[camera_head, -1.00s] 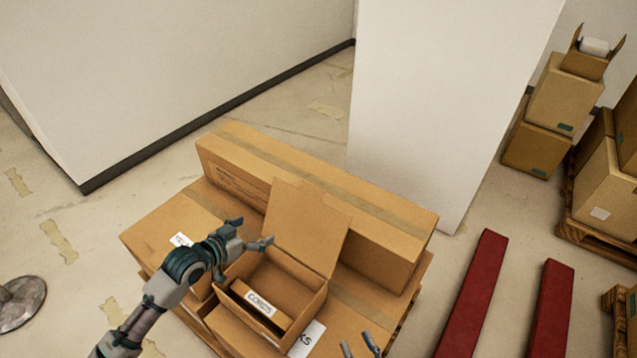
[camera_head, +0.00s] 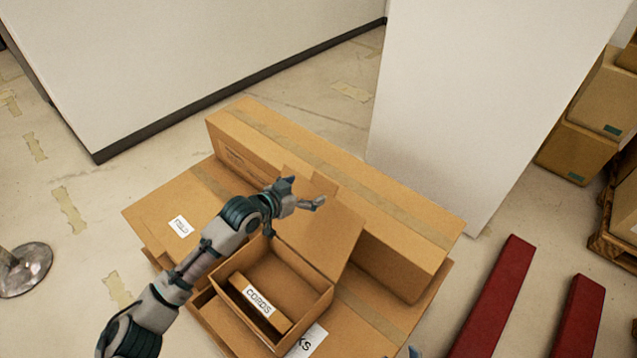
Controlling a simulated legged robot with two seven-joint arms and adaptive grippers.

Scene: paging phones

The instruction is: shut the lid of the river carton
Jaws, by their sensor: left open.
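An open brown carton (camera_head: 312,306) stands on the stacked boxes, and I cannot read the word river on it. Its lid (camera_head: 335,238) stands raised at the back, near the long box. Only a tip of my right gripper (camera_head: 414,352) shows at the bottom edge.
A long taped box (camera_head: 400,215) lies behind the lid. A large box with a white label (camera_head: 180,226) is at the left, under my left arm. A white pillar (camera_head: 470,100) rises behind. Red beams (camera_head: 490,300) lie on the floor at the right.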

